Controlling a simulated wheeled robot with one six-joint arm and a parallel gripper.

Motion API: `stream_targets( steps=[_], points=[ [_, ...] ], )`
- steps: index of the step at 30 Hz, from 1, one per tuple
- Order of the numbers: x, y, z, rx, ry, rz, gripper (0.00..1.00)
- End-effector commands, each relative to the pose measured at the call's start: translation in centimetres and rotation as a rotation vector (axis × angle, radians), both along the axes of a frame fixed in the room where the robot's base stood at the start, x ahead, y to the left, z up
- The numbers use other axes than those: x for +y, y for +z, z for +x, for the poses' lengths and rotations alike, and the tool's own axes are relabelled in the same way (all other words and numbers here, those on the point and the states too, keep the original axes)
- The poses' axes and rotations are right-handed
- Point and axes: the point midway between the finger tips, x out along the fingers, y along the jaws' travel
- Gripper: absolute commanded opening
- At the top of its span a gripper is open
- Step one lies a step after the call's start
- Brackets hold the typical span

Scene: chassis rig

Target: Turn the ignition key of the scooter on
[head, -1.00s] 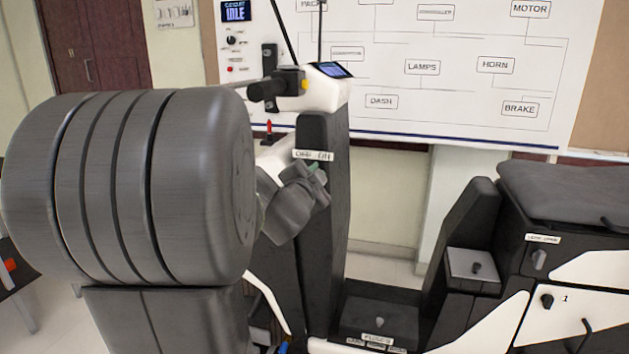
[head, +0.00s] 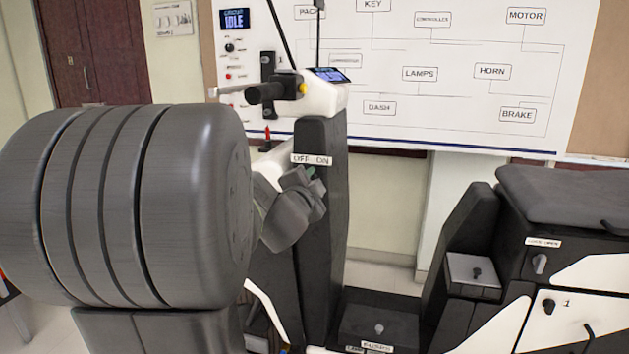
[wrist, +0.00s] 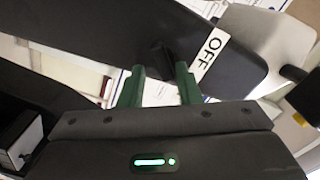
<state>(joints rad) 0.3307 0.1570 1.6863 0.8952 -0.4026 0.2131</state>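The ignition key (wrist: 158,58) shows in the wrist view as a small dark knob on the scooter's black front column (head: 322,230). It sits just past and between my fingertips, beside a white label (wrist: 210,56) reading OFF. My gripper (wrist: 160,72) has its two green fingers apart, with a gap between them. I cannot tell whether either finger touches the key. In the head view my gripper (head: 314,174) is at the column, just below the OFF/ON label (head: 311,159). The key is hidden there behind my gripper, and its exact angle is unclear.
The handlebar grip (head: 266,93) and dash display (head: 329,74) are above my gripper. A wall board (head: 450,100) stands behind, with a small screen (head: 234,18) reading IDLE. The scooter's seat (head: 570,190) and floor box (head: 380,325) lie to the right.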

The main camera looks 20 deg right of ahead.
Motion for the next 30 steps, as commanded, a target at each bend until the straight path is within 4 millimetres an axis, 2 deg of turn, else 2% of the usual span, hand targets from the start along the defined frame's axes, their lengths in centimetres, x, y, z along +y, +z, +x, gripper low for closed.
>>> stream_targets(
  steps=[10,14,30],
  points=[
    [0.0,0.4,-0.2,-0.006,-0.003,-0.006,0.35],
    [0.7,0.6,-1.0,-0.008,-0.003,-0.007,0.35],
    [6.8,0.6,-9.1,-0.006,0.001,-0.005,0.35]
  ],
)
